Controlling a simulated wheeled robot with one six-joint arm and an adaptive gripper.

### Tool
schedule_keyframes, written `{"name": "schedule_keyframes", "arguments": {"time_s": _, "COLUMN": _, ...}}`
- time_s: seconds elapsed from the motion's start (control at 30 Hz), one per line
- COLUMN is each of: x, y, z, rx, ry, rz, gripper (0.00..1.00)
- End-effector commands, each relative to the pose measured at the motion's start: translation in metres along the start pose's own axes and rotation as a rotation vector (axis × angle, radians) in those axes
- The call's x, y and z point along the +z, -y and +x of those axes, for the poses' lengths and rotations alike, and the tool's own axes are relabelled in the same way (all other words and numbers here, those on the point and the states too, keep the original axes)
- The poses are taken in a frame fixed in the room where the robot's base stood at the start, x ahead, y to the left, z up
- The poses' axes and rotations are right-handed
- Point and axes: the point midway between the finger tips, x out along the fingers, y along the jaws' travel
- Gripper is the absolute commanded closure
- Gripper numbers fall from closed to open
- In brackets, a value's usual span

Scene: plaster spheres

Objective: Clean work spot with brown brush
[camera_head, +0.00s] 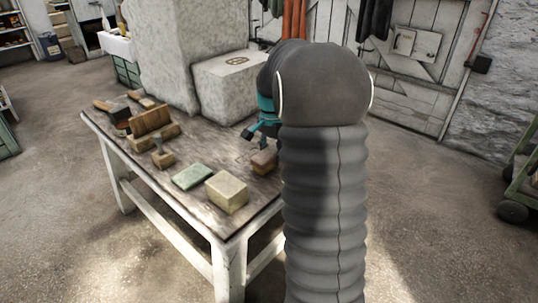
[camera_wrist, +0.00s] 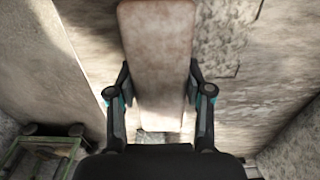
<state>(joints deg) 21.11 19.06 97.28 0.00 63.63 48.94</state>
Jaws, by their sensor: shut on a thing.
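A long pinkish-brown brush (camera_wrist: 157,48) is between the two fingers of my gripper (camera_wrist: 159,82) in the wrist view. In the head view my gripper (camera_head: 256,133) is over the right part of the table, partly hidden by my arm. A reddish-brown block (camera_head: 264,161), which looks like this brush, shows just below it at the table top. Whether it touches the table I cannot tell. No work spot can be made out with certainty.
The wooden table (camera_head: 215,155) bears a green block (camera_head: 192,176), a yellowish block (camera_head: 227,192), a small upright-handled tool (camera_head: 162,153) and several brushes at its left. Large pale stone blocks (camera_head: 238,78) stand along the back. A green cart (camera_head: 522,180) is at far right.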

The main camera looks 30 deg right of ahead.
Motion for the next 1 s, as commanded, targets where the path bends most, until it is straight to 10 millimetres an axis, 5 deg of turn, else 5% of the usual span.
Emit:
{"name": "schedule_keyframes", "arguments": {"time_s": 0.33, "x": 0.0, "y": 0.0, "z": 0.001, "rx": 0.0, "ry": 0.0, "rz": -0.001, "gripper": 0.77}}
{"name": "schedule_keyframes", "arguments": {"time_s": 1.0, "x": 0.031, "y": 0.0, "z": 0.002, "rx": 0.0, "ry": 0.0, "rz": -0.002, "gripper": 0.77}}
